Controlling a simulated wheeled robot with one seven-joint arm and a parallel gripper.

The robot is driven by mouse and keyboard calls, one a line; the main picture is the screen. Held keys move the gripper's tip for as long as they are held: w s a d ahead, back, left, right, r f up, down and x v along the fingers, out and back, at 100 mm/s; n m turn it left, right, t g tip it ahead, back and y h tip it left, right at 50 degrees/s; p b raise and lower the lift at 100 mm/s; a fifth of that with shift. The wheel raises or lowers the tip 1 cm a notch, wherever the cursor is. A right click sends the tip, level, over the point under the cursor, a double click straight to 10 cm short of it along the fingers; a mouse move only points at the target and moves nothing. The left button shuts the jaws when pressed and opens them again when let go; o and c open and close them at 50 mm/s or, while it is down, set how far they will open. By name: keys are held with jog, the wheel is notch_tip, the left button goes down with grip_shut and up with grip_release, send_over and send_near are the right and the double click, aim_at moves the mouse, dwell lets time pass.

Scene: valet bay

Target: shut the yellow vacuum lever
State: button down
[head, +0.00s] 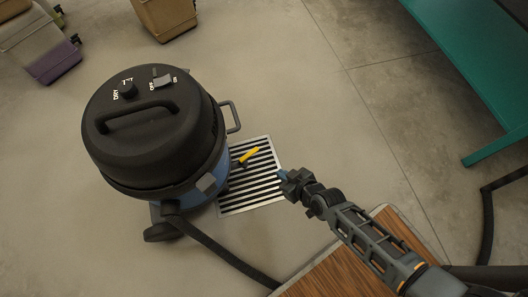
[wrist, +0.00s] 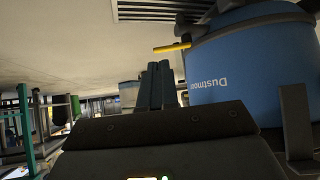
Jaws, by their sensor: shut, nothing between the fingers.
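The yellow lever (head: 249,155) sticks out from the lower right side of the vacuum (head: 150,120), above a floor grate. The vacuum has a black domed top with a handle and a blue body. In the wrist view my gripper's fingers (wrist: 155,80) are together and empty, below the lever in the picture.
The slatted floor grate (head: 262,190) lies beside the vacuum. A black hose (head: 220,252) runs from the vacuum toward a wooden-topped surface (head: 340,275) at the bottom. A teal bench (head: 490,60) stands at upper right. Bins (head: 45,50) stand at upper left. Open floor lies between.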

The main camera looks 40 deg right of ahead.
jog(key=shift+w+d+f, duration=0.1)
jog(key=shift+w+f, duration=0.2)
jog(key=shift+w, duration=0.05)
jog(key=shift+w+f, duration=0.1)
jog(key=b, duration=0.5)
send_near(249, 155)
notch_tip(249, 155, down, 5)
jog(key=w+d, duration=0.2)
jog(key=shift+w+f, duration=0.25)
jog(key=shift+w, duration=0.7)
